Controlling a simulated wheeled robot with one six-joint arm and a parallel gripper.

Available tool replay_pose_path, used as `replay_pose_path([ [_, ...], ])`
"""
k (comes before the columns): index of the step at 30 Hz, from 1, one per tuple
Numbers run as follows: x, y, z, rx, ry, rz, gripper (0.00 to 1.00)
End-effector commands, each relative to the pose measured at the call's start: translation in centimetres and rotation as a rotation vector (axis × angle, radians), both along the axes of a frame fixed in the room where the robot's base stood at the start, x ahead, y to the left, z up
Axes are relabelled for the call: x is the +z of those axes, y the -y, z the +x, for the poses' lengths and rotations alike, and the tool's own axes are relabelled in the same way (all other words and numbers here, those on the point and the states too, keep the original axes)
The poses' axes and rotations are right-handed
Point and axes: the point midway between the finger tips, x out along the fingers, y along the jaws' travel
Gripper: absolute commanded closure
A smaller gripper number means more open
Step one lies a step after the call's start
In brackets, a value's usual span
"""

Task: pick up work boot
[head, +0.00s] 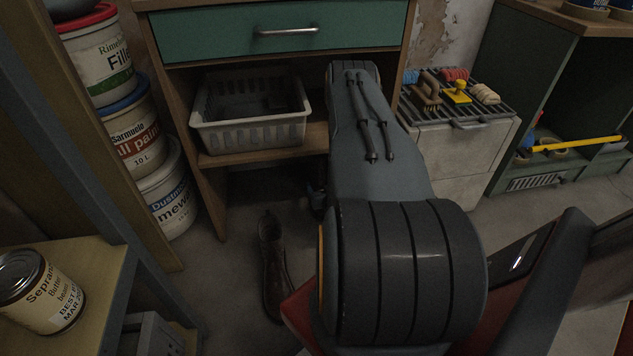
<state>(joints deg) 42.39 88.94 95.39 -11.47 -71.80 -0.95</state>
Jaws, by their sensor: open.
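The work boot (273,272) is dark brown leather. It stands upright on the grey floor, below and in front of the wooden workbench, just left of my arm. Its shaft opening is at the far end and its toe points toward me. The boot is in deep shadow. My arm reaches forward over the floor to the right of the boot and fills the middle of the view. My gripper is hidden behind my own arm links, and only a small dark part shows beside the arm, beyond the boot.
The workbench has a green drawer (288,39) and a lower shelf with a white plastic basket (253,134). Stacked paint buckets (137,143) stand at the left. A can (41,292) sits on a near-left shelf.

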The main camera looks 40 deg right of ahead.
Motion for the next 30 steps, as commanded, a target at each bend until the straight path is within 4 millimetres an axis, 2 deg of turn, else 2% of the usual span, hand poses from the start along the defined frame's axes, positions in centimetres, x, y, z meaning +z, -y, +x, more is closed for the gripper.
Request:
replay_pose_path([
  [7, -1.1, 2.3, 1.0, -0.019, 0.000, 0.000, 0.26],
  [11, -1.4, 2.7, 1.6, -0.022, 0.001, -0.001, 0.26],
  [21, -3.3, 4.1, 4.9, -0.017, 0.000, 0.000, 0.26],
  [29, -3.2, 4.2, 5.2, -0.016, -0.001, 0.000, 0.26],
  [30, -3.2, 4.2, 5.2, -0.016, -0.001, 0.000, 0.33],
])
